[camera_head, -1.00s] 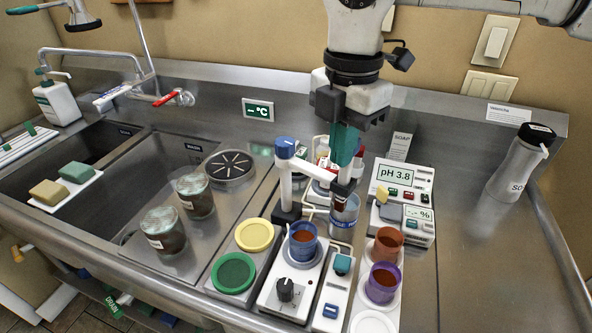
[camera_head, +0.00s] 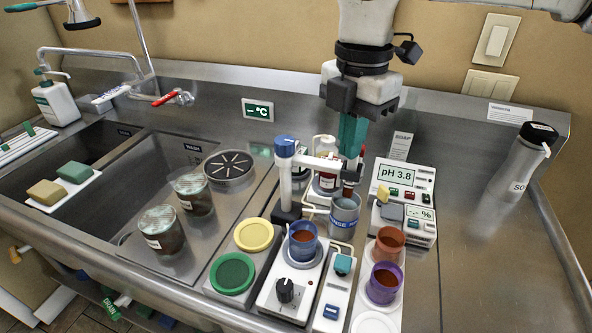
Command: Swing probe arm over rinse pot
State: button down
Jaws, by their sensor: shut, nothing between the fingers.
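The probe arm (camera_head: 318,162) is a white bar on an upright post with a blue cap (camera_head: 286,146). It reaches right from the post, and its dark, reddish-brown probe (camera_head: 347,190) hangs at the free end over the mouth of the grey-blue rinse pot (camera_head: 344,217). I cannot tell how far the probe tip goes into the pot. My gripper (camera_head: 350,155) has teal fingers, which are shut and empty. They point down just above and behind the arm's free end. Whether they touch it is unclear.
A blue cup (camera_head: 303,241) stands on the white stirrer (camera_head: 285,290) in front. Orange (camera_head: 388,244) and purple (camera_head: 383,282) cups stand to the right.

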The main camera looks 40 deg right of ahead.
jog(key=shift+a, duration=0.15)
notch_tip(320, 180, up, 6)
jog(key=p, duration=0.2)
jog(key=shift+p, duration=0.4)
dwell(1.9)
